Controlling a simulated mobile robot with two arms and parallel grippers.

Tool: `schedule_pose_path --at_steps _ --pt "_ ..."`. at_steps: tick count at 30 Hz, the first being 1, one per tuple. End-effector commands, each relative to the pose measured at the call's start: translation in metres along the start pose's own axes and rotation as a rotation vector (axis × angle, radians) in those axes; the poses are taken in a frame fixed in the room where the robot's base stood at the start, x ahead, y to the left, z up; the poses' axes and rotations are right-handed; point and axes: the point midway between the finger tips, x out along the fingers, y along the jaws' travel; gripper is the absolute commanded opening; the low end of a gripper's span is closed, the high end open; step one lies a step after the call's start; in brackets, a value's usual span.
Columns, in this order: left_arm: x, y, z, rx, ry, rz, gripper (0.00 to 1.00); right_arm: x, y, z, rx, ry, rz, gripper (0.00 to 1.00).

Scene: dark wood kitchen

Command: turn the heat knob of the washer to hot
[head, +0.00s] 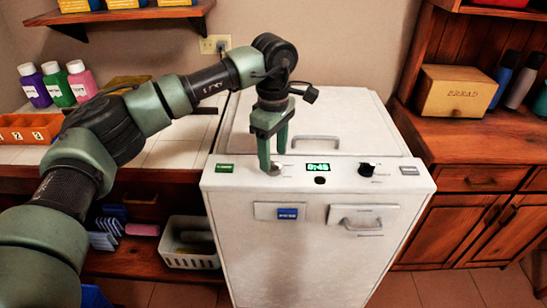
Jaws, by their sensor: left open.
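The white washer (300,235) stands in the middle of the head view, with a control panel along its top front edge. A black knob (367,170) sits at the right of the panel. A green display between them reads 0:45 (317,168). My right gripper is not in view.
The washer's lid (330,115) is closed, with a handle on top. A tiled counter with several bottles (53,83) and an orange tray (28,128) is at left. A white basket (190,243) is below. A wooden cabinet with a bread box (455,92) stands at right.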

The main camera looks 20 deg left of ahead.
Motion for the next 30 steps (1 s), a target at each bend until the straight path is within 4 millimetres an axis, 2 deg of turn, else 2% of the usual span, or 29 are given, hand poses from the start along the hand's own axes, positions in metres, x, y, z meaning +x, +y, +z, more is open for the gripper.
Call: schedule_pose_path --at_steps 3,9,15,26,30 --pt "-0.022 0.001 0.0 -0.001 -0.001 0.004 0.56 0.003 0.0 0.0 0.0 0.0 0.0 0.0" --pt "-0.051 0.001 0.0 0.0 -0.001 0.002 0.56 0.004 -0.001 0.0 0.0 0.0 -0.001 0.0" --pt "-0.06 0.0 0.0 0.001 -0.001 0.0 0.56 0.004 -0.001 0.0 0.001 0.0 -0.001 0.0" --pt "-0.061 0.0 0.0 0.001 -0.001 0.001 0.56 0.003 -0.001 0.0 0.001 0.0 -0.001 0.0" --pt "-0.081 0.0 0.0 0.001 -0.001 0.001 0.56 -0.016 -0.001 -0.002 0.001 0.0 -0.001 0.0"
